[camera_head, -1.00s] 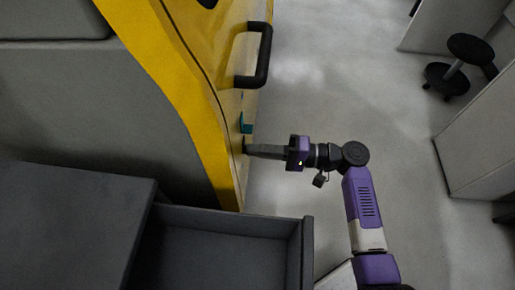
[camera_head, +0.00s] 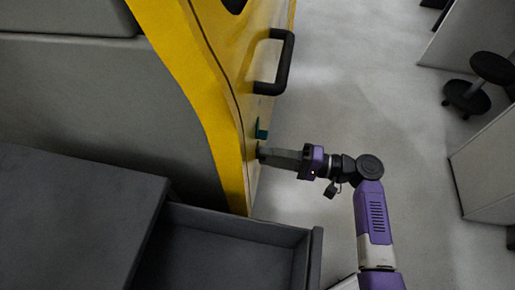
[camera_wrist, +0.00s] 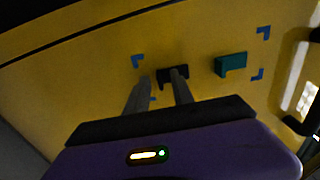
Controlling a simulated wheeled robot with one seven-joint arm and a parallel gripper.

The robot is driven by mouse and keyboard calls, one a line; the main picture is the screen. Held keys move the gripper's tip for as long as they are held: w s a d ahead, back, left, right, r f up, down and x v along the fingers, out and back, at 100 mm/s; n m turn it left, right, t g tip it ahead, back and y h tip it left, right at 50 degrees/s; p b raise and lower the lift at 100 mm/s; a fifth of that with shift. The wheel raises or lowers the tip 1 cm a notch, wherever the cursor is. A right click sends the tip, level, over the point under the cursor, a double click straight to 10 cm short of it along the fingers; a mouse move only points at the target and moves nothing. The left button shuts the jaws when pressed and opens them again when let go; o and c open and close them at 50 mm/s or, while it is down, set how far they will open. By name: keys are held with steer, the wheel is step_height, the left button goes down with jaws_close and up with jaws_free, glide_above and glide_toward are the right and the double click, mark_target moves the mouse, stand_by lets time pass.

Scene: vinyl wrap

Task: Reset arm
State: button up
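My gripper (camera_head: 263,154) is level with a yellow panel (camera_head: 243,60), its fingertips at or very close to the panel's face. In the wrist view, the two grey fingers of my gripper (camera_wrist: 160,82) are apart, with a gap between them. A small black block (camera_wrist: 173,72) on the panel shows just beyond the fingertips, partly behind the right one. I cannot tell whether the fingers touch it. A teal block (camera_wrist: 231,64) is fixed to the right of it. It also shows in the head view (camera_head: 262,130), just above my gripper. I see nothing held.
A black handle (camera_head: 284,62) sticks out of the panel above my gripper. An open grey drawer (camera_head: 316,262) is below, beside a dark cabinet top (camera_head: 75,215). A black stool (camera_head: 468,95) stands at upper right. Grey floor (camera_head: 345,90) is clear right of the panel.

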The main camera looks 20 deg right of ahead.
steer(key=v, duration=0.8)
steer(key=w+d+f+m+t+h, duration=0.25)
steer(key=w+d+f+h, duration=0.2)
steer(key=d+h, duration=0.3)
steer(key=s+d+h+p, duration=0.2)
steer(key=s+h+p, duration=0.1)
steer(key=s+h, duration=0.5)
steer(key=s+a+r+n+t+p, duration=0.1)
steer(key=s+a+r+n+p, duration=0.3)
steer(key=s+a+r, duration=0.3)
steer(key=s+a+r+n+p, duration=0.3)
steer(key=s+a+r+n, duration=0.2)
steer(key=s+r, duration=0.8)
step_height(320, 180, up, 3)
steer(key=a+y, duration=0.1)
steer(key=a, duration=0.1)
steer(key=shift+s+a+n+t+p, duration=0.3)
steer(key=shift+a+n+t+p, duration=0.05)
steer(key=shift+a+p, duration=0.05)
